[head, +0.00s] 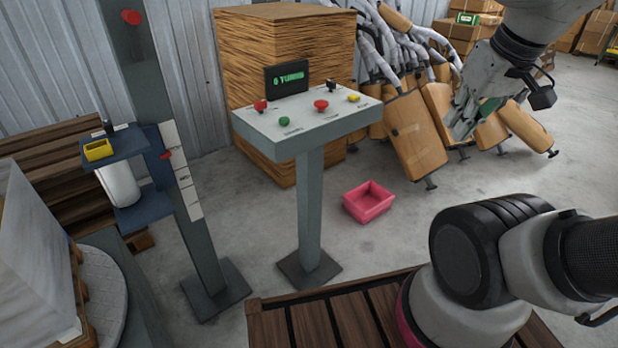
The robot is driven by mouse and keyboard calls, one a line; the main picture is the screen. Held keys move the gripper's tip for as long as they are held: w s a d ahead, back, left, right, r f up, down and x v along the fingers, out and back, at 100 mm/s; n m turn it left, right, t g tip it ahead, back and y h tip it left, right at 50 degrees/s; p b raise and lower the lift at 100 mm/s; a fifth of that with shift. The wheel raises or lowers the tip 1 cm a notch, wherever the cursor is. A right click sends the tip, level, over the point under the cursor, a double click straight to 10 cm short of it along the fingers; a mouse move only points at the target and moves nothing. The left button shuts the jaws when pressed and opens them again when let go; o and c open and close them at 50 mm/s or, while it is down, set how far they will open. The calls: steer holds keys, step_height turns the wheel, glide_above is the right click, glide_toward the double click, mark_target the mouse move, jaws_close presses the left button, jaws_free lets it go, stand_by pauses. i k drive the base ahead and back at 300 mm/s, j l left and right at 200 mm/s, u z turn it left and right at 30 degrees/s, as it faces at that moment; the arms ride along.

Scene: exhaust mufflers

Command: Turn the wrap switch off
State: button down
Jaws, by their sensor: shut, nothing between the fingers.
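A grey control panel (352,122) stands on a post in the middle of the head view. Its sloped top carries a red-topped control (261,105) at the left, a green button (284,121), a red mushroom button (321,105), a black lever-like control (332,86) at the back right and a yellow button (353,98). The labels are too small to read, so I cannot tell which control is the wrap switch. My gripper (463,125) is shut and empty, hanging in the air to the right of the panel, apart from it.
A display (287,78) on the panel reads "0 TURNS". A wrapper column (170,150) with a film roll (119,184) and a wrapped load (32,235) stand at left. Mufflers (415,130) lean behind my gripper. A pink bin (369,202) sits on the floor.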

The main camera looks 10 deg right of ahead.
mark_target(259, 106)
steer(key=i+j+u, duration=0.1)
steer(key=i+u, duration=0.15)
steer(key=i, duration=0.65)
